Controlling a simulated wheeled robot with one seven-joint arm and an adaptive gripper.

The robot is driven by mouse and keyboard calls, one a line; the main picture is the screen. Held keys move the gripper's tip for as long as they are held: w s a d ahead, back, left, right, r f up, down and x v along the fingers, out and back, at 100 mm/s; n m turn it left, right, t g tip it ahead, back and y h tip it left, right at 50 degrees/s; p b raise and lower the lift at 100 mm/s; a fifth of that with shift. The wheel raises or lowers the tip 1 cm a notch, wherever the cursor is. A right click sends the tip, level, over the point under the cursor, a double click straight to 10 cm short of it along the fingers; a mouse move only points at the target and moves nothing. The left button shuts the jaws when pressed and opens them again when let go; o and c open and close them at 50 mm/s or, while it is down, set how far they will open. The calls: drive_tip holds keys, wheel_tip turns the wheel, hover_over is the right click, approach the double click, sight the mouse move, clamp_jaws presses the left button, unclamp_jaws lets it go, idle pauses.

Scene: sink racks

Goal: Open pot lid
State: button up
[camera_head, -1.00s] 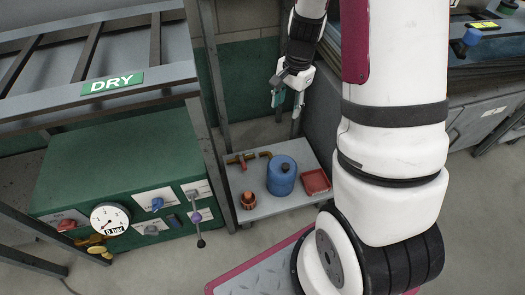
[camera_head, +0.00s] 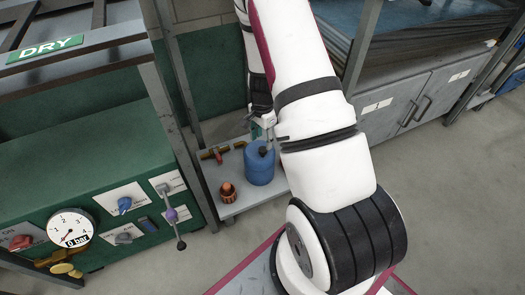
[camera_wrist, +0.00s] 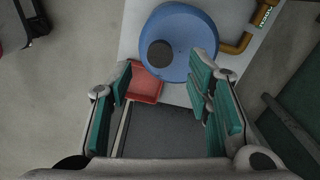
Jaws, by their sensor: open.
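A blue pot (camera_head: 258,165) with a blue lid and a dark round knob stands upright on a low grey shelf. In the wrist view the blue lid (camera_wrist: 190,28) lies beyond my fingertips, and its dark knob (camera_wrist: 160,54) shows near the gap's far end. My gripper (camera_wrist: 160,85) is open and empty, with teal pads on both sides. In the head view my gripper (camera_head: 262,127) is just behind the pot near the knob, partly hidden by my arm. I cannot tell the exact height between fingers and knob.
A copper-coloured cup (camera_head: 227,192) stands left of the pot and a brass pipe piece (camera_head: 214,153) lies behind it. A red tray (camera_wrist: 146,84) lies beside the pot. A rack post (camera_head: 172,115) rises at the left, next to the green panel with a gauge (camera_head: 71,227).

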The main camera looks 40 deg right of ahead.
sight(263, 149)
wheel_tip(263, 149, down, 5)
drive_tip(key=shift+r+b, duration=0.1)
drive_tip(key=shift+b, duration=0.75)
clamp_jaws()
